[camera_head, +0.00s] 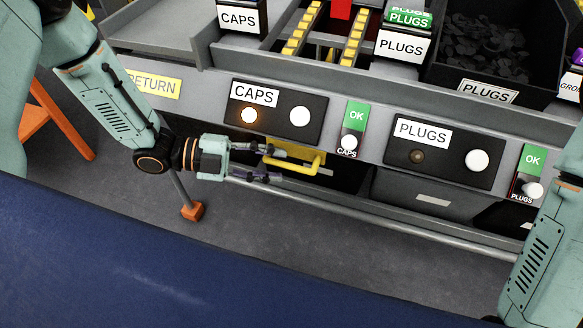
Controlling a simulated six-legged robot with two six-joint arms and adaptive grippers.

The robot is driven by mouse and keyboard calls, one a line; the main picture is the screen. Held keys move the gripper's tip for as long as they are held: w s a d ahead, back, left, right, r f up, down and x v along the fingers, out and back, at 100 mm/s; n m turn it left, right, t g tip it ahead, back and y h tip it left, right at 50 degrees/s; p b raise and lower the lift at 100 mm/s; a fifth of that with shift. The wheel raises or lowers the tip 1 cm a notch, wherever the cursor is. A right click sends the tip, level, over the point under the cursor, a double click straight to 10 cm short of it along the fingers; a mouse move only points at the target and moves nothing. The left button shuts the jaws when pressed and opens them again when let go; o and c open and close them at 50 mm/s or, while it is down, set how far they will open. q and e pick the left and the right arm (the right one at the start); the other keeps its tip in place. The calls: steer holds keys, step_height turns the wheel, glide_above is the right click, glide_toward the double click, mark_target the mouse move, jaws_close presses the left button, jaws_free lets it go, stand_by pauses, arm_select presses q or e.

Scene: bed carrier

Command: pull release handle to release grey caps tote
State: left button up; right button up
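The yellow release handle (294,160) sits under the CAPS panel (276,112) on the grey station front. My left gripper (280,163) points right at the handle with its fingers apart, one finger above and one below the handle's left part. I cannot tell whether the fingers touch it. The amber lamp on the CAPS panel is lit. No grey caps tote shows clearly; the CAPS lane at the top has yellow roller strips (302,28). My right arm (545,245) shows at the right edge; its gripper is out of view.
A PLUGS panel (444,147) with an unlit lamp is to the right, and a dark bin (483,88) of plugs stands above it. Green OK plates (355,115) flank the panels. A grey rail runs below the handle. A blue surface (150,260) fills the foreground.

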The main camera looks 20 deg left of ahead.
mark_target(281, 165)
arm_select(q)
steer(key=b+x, duration=0.1)
steer(key=x, duration=0.2)
steer(key=shift+w+d+f, duration=0.1)
steer(key=shift+f, duration=0.15)
steer(key=shift+w+d, duration=0.1)
steer(key=shift+d, duration=0.3)
steer(key=shift+c, duration=0.5)
jaws_close()
